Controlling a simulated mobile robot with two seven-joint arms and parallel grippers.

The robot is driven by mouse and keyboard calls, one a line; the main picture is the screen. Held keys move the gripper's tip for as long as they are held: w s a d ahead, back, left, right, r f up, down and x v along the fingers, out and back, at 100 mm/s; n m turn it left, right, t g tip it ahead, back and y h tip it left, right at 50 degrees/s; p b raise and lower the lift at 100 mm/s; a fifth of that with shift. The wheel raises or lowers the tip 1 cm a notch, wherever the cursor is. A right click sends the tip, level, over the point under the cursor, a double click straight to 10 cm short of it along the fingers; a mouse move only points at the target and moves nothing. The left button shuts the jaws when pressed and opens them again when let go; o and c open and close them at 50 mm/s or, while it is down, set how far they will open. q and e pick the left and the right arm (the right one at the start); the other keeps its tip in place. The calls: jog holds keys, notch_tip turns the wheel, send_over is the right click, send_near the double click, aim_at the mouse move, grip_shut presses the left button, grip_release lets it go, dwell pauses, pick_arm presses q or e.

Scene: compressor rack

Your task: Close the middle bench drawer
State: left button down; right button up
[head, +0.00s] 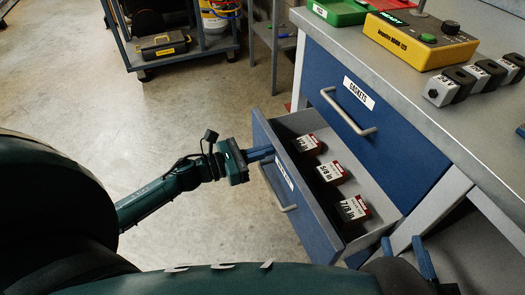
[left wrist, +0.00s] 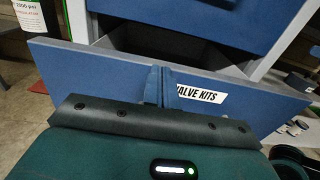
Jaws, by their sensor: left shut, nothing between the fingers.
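The pulled-out bench drawer (head: 302,215) stands open below the shut top drawer. It has a blue front, a bar handle (head: 281,193) and grey walls, and holds three small labelled boxes (head: 331,172). In the left wrist view its front (left wrist: 85,68) carries a "VALVE KITS" label (left wrist: 200,95). My left gripper (head: 268,152) is shut and empty, with its fingertips at the outer face of the drawer front, left of the handle. I cannot tell whether they touch. My right gripper (head: 406,252) is open and empty, low and to the right of the drawer.
The top drawer (head: 350,110) labelled "GASKETS" is shut, its handle sticking out. The bench top (head: 400,75) holds a yellow device (head: 420,40), a green tray (head: 340,10) and several small blocks (head: 480,75). A cart (head: 180,55) stands at the back left. The floor (head: 120,120) left of the drawer is clear.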

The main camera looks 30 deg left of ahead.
pick_arm(q)
jog(key=b+x, duration=0.4)
jog(key=x, duration=1.2)
jog(key=shift+r+b, duration=0.2)
jog(key=shift+b, duration=0.15)
pick_arm(e)
jog(key=shift+s+a+n+t+y, duration=0.2)
jog(key=shift+a+n+t+y, duration=0.3)
jog(key=shift+a+t+y, duration=0.45)
pick_arm(q)
jog(key=shift+w+r, duration=0.1)
jog(key=shift+w, duration=0.05)
pick_arm(e)
jog(key=shift+d+r, duration=0.1)
jog(key=shift+d, duration=0.05)
jog(key=shift+g, duration=0.25)
